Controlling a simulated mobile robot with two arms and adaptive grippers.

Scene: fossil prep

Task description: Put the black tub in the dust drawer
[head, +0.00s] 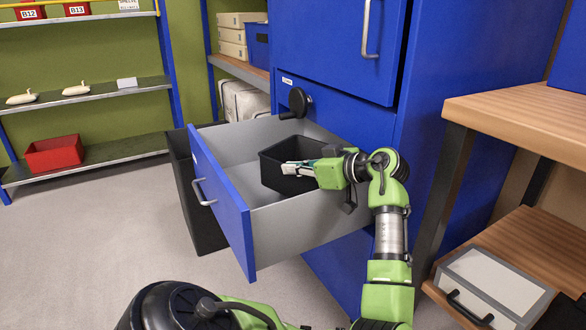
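The black tub (284,180) is upright within the outline of the open dust drawer (224,205), toward its right side. I cannot tell whether its base rests on the drawer floor. The wrist hides the tub's right part. The drawer has a blue front with a silver handle and grey walls, and is pulled out from the blue cabinet (345,125). My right gripper is not in view.
A black bin (200,215) stands on the floor behind the drawer front. A wooden table (530,115) and a lower shelf with a grey-lidded case (495,285) are at the right. A shelf with a red bin (54,154) is at the left. The drawer's left part is empty.

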